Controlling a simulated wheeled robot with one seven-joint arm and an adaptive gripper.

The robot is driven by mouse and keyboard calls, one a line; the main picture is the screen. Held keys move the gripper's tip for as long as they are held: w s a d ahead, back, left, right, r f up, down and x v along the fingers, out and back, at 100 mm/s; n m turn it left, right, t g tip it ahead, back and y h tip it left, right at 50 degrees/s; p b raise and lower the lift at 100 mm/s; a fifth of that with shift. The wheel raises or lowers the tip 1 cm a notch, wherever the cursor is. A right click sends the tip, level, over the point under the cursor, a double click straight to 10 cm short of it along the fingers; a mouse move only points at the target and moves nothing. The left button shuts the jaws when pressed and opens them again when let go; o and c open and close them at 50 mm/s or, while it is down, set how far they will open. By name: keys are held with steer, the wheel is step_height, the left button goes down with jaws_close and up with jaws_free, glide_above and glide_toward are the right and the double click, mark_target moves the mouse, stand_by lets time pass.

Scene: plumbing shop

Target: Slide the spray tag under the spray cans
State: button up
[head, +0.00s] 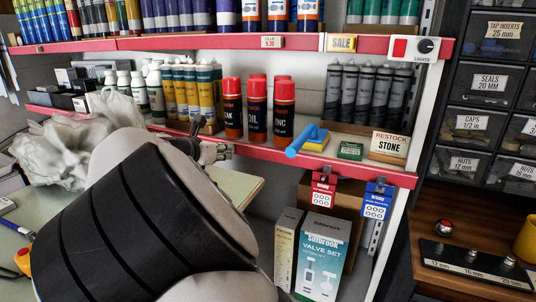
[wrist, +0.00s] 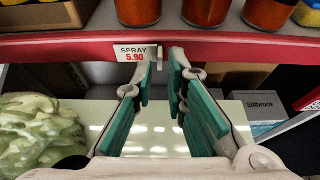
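The spray tag (wrist: 133,54), white with "SPRAY 5.90", sits on the red shelf rail in the wrist view. A small grey tab is at its right end. The tag does not show in the head view. The spray cans, dark with red caps (head: 257,108), stand on the middle shelf; their orange bases show in the wrist view (wrist: 207,12). The tag lies below the leftmost visible base. My gripper (wrist: 164,58) has its fingers apart at the rail, either side of the tab; contact is unclear. In the head view, my gripper (head: 216,151) is partly hidden by my arm.
The red rail (wrist: 245,50) runs on to the right. A blue-handled sponge tool (head: 305,141) overhangs the shelf edge right of the cans. Boxes and hanging cards (head: 322,195) are below. A crumpled plastic bag (head: 58,150) lies at left.

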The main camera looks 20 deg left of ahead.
steer(key=shift+b+x, duration=0.3)
steer(key=shift+x, duration=1.1)
jaws_close()
